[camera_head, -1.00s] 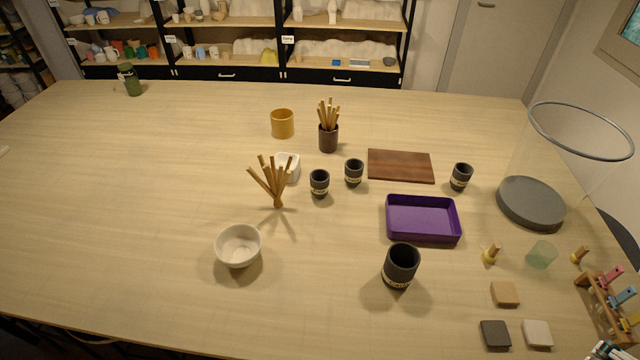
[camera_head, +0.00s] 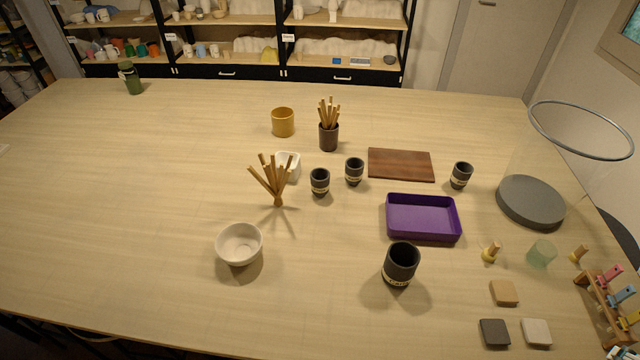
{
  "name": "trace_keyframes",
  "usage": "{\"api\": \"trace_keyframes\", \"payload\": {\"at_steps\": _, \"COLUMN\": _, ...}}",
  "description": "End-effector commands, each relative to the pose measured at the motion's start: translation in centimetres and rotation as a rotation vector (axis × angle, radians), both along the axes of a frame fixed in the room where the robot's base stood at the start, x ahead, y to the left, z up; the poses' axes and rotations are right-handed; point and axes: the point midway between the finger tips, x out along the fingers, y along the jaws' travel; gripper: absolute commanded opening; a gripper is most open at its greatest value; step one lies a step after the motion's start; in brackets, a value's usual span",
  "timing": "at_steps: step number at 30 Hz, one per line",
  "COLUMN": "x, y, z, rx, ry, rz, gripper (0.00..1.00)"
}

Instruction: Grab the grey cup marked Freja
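Several dark grey cups with pale label bands stand upright on the table. The largest cup (camera_head: 400,265) is at the front, below the purple tray. Two smaller ones, a left cup (camera_head: 320,183) and a right cup (camera_head: 354,172), stand near each other mid-table. Another small cup (camera_head: 461,176) is right of the wooden board. The lettering on the bands is too small to read, so I cannot tell which is marked Freja. My gripper is not clearly in view.
A purple tray (camera_head: 423,236), a brown board (camera_head: 400,165), a white bowl (camera_head: 239,246) and a bundle of sticks (camera_head: 272,183) stand near the cups. A dark stick holder (camera_head: 328,138) is behind. A clear cylinder (camera_head: 580,150) stands right. The left table is mostly clear.

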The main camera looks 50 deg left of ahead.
Motion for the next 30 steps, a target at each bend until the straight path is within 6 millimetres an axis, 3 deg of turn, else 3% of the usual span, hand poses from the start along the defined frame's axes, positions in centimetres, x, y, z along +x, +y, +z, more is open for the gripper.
{"api": "trace_keyframes", "payload": {"at_steps": 14, "x": 5.2, "y": 6.9, "z": 4.3, "rx": -0.042, "ry": 0.076, "rz": 0.198, "gripper": 0.52}}
{"api": "trace_keyframes", "payload": {"at_steps": 30, "x": 10.7, "y": 17.9, "z": 7.3, "rx": -0.105, "ry": 0.164, "rz": 0.449, "gripper": 0.52}}
